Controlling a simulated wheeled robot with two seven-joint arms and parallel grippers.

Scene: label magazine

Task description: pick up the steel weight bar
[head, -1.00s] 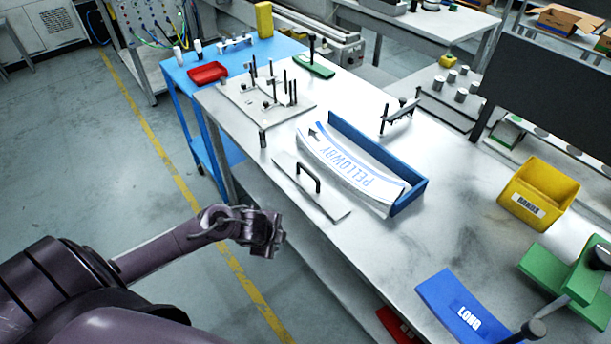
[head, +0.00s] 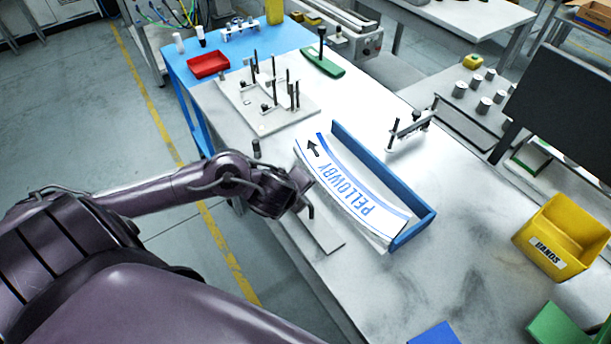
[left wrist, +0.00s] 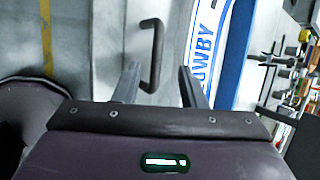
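The steel weight bar (head: 324,234) is a flat grey plate with a black arched handle. It lies on the bench's front edge, beside the label magazine, a blue-walled tray (head: 425,220) holding white "PELLOWBY" labels (head: 352,190). My left gripper (head: 306,190) is over the bar's far part in the head view and hides much of the plate and handle. In the left wrist view my left gripper (left wrist: 158,68) is open, with the dark handle (left wrist: 154,48) showing between and beyond its two fingers. I cannot tell whether they touch it. My right gripper is not in view.
A fixture plate with upright pins (head: 240,110) stands beyond the bar. A yellow bin (head: 548,250) stands at the right, with green and blue items at the lower right. The bench between magazine and bin is clear. A red tray (head: 208,65) is on the blue table.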

